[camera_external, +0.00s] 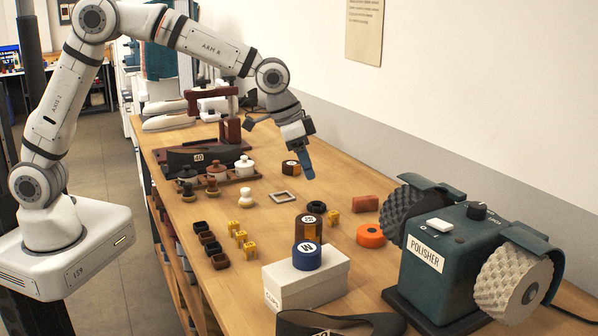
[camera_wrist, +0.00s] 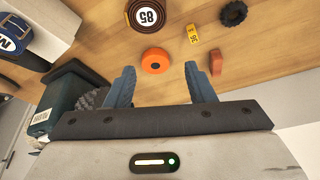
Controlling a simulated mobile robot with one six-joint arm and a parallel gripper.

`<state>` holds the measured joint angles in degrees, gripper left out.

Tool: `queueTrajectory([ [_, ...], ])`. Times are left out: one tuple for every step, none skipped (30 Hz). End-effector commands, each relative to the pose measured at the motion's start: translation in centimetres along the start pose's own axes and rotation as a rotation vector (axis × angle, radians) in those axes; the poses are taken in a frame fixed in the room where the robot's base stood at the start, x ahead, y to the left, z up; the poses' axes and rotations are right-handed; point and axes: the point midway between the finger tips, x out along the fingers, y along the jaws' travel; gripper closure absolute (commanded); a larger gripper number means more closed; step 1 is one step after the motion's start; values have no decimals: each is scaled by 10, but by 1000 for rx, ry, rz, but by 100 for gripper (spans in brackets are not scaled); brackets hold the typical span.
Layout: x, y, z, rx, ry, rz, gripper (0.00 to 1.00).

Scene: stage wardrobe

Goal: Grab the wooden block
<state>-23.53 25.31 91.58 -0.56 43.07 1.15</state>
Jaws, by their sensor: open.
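A reddish-brown block (camera_external: 365,203), the likely wooden block, lies on the table near the wall, behind the orange disc. In the wrist view the block (camera_wrist: 215,62) is just right of the right fingertip, apart from it in the picture. My gripper (camera_external: 307,174) hangs above the table, left of and higher than the block in the external view. In the wrist view my gripper (camera_wrist: 160,68) is open with nothing held, and the orange disc shows between its fingertips.
The orange disc (camera_external: 371,236), a yellow numbered piece (camera_external: 333,218) and a dark ring (camera_external: 316,207) lie near the block. A brown roll (camera_external: 308,226) and a white box (camera_external: 305,277) with a blue roll (camera_external: 307,256) stand in front. The polisher (camera_external: 440,262) is at the right.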

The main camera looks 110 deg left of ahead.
Motion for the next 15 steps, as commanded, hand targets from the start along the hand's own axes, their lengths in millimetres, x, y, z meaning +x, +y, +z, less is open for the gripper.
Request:
queueTrajectory([
  [20,-20,-16,-27,1,-10,51],
  [31,-30,-24,-40,4,-15,51],
  [45,-44,-34,-58,9,-22,51],
  [55,-54,-40,-70,13,-27,51],
  [65,-64,-46,-82,18,-32,51],
  [77,-77,-52,-96,23,-38,51],
  [86,-86,-56,-106,26,-42,51],
  [94,-93,-59,-114,28,-45,51],
  [102,-103,-63,-125,32,-49,51],
  [108,-109,-65,-131,35,-52,51],
  [113,-114,-66,-136,36,-54,51],
  [118,-119,-68,-142,40,-57,51],
  [121,-122,-69,-146,40,-58,51],
  [124,-125,-70,-148,42,-60,51],
  [126,-127,-71,-150,43,-61,51],
])
